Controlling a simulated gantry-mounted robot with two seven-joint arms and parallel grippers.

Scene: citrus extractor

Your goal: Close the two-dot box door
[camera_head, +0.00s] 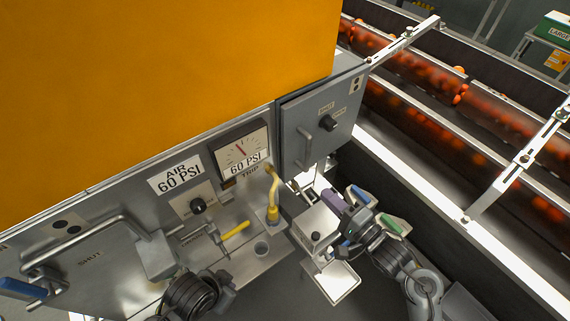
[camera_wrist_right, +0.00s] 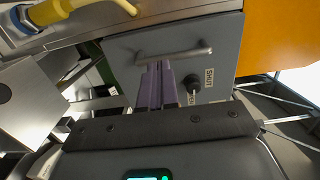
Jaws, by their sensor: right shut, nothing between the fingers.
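The box door marked with two dots (camera_head: 321,118) is a grey panel with a bar handle and a black knob (camera_head: 328,123) beside a SHUT label. My right gripper (camera_head: 331,199) is shut and empty below the door. In the right wrist view its purple fingers (camera_wrist_right: 160,70) point at the door (camera_wrist_right: 222,45), overlapping the area beneath the handle (camera_wrist_right: 175,54); contact is unclear. My left arm's black wrist shows at the bottom; its fingertips are unclear.
A yellow curved hose (camera_head: 272,188) stands left of the right gripper. A grey block (camera_head: 316,226) and a white tray (camera_head: 338,281) are below it. A pressure gauge (camera_head: 243,150) adjoins the door's left side. Rollers carrying oranges (camera_head: 430,75) run behind at the right.

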